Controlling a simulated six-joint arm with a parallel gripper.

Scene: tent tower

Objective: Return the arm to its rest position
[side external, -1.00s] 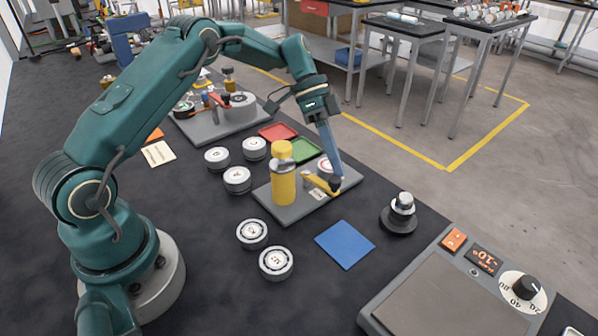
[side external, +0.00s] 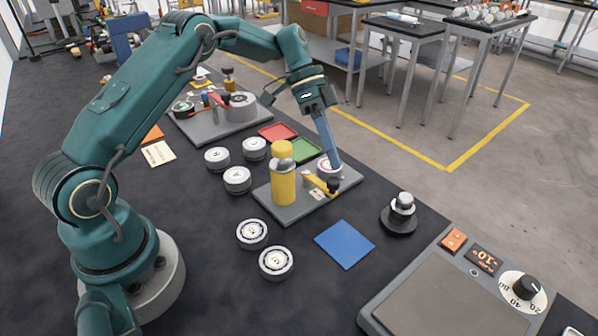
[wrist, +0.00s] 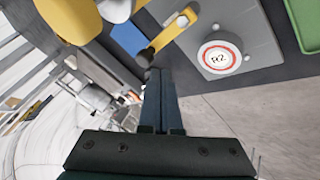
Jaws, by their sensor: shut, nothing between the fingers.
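My gripper (side external: 337,165) is shut and empty, with its long fingers pointing down over the far right part of the grey fixture plate (side external: 300,212). The closed fingers (wrist: 160,75) also show in the wrist view. A yellow lever (side external: 316,181) with a black knob (side external: 333,186) sits on the plate, just in front of the fingertips. A white disc with a red ring and an "R2" label (wrist: 218,57) rests on the plate. In the side view the fingers partly overlap this disc; I cannot tell the exact gap.
A yellow bottle-like post (side external: 283,185) stands on the plate. Several white round pucks (side external: 237,180) lie around it.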

